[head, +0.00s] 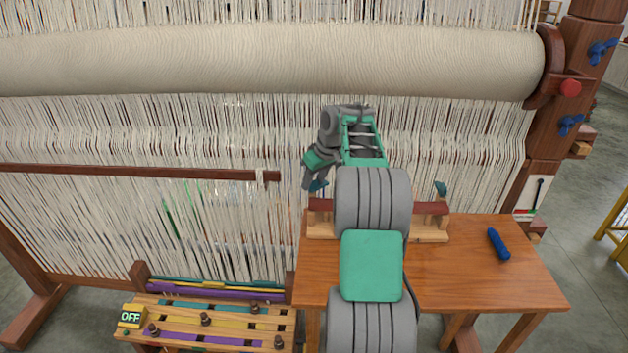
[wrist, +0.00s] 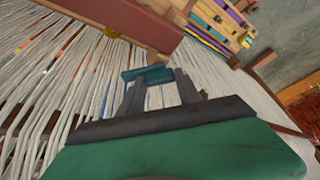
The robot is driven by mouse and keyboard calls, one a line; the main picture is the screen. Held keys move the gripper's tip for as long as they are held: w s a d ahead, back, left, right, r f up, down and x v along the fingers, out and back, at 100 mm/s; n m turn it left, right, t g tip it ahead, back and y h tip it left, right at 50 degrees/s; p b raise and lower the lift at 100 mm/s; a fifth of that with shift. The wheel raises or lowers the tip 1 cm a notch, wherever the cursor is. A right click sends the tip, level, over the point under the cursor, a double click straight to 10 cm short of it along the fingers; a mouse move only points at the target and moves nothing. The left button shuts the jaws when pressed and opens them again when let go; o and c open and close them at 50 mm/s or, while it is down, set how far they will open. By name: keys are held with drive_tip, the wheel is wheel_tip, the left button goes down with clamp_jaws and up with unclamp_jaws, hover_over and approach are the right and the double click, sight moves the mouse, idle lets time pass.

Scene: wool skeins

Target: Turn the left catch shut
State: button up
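The left catch is a small teal piece (head: 318,186) at the left end of a dark red bar (head: 431,208) on a wooden base. In the wrist view the left catch (wrist: 148,74) lies crosswise at my fingertips. My gripper (head: 312,182) points down at it from above, partly hidden behind my own arm in the head view. In the wrist view my gripper's fingers (wrist: 160,80) stand apart with a gap between them. I cannot tell whether either touches the catch. The right catch (head: 440,188) is teal and stands at the bar's right end. My arm hides the bar's middle.
A loom with pale warp threads (head: 240,225) stands close behind and left. The table's right side is mostly clear.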

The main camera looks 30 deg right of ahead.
clamp_jaws()
